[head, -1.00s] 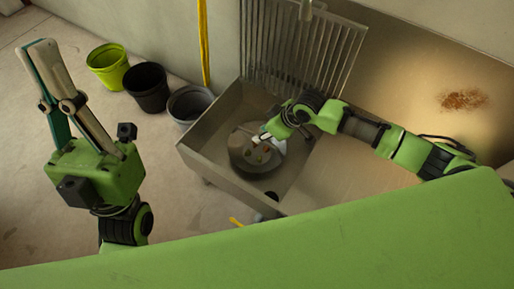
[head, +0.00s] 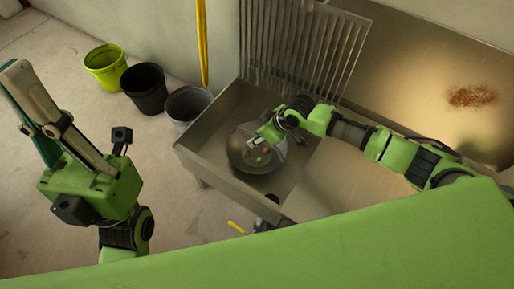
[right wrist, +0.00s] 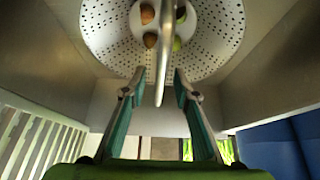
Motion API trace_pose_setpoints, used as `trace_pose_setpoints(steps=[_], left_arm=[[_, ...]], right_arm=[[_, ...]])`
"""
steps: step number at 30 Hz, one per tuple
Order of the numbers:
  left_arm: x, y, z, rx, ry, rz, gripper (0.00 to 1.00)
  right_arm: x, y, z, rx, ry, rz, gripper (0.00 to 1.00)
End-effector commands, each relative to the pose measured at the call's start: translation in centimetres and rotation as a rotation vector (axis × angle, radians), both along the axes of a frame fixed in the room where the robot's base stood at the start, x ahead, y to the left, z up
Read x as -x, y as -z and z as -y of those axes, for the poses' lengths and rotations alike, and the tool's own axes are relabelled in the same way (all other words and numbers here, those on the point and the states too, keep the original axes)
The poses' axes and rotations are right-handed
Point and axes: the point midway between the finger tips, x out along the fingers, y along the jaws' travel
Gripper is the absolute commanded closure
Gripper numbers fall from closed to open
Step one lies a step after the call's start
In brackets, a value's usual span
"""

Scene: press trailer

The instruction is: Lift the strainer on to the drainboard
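The strainer (head: 239,157), a grey perforated bowl holding several small colored items, sits in the sink basin (head: 205,145) in the head view. My right gripper (head: 262,138) is over it. In the right wrist view the strainer (right wrist: 105,38) is at the top, and a thin upright bar, apparently its handle (right wrist: 162,60), lies between the two fingers of the right gripper (right wrist: 159,78). Gaps show on both sides, so the gripper is open. The drainboard (head: 335,185) is the flat metal to the basin's right. My left gripper (head: 15,70) is raised at far left; its fingertips overlap in view.
A ribbed metal rack (head: 300,40) stands upright behind the basin. A lime bucket (head: 105,66), a black bucket (head: 145,88) and a grey bucket (head: 188,104) stand on the floor left of the sink. The visible drainboard looks clear beneath my right arm.

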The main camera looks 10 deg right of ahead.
Motion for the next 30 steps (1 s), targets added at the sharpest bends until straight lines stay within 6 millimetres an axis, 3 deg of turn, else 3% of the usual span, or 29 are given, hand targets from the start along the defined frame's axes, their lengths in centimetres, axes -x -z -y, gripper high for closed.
trace_pose_setpoints(steps=[18, 19, 22, 30], left_arm=[[-0.01, -0.24, -0.01, 0.001, 0.000, -0.008, 1.00], [-0.02, -0.23, -0.01, 0.001, 0.000, -0.009, 1.00], [-0.02, -0.20, -0.01, 0.000, 0.000, -0.010, 1.00], [-0.02, -0.22, -0.02, 0.000, -0.001, -0.009, 1.00]], right_arm=[[0.02, 0.51, -0.02, -0.001, 0.000, -0.001, 0.73], [0.02, 0.50, -0.02, -0.001, 0.000, -0.001, 0.75], [0.02, 0.50, -0.02, 0.000, 0.000, 0.000, 1.00], [-0.04, 0.39, -0.04, -0.001, 0.000, 0.001, 1.00]])
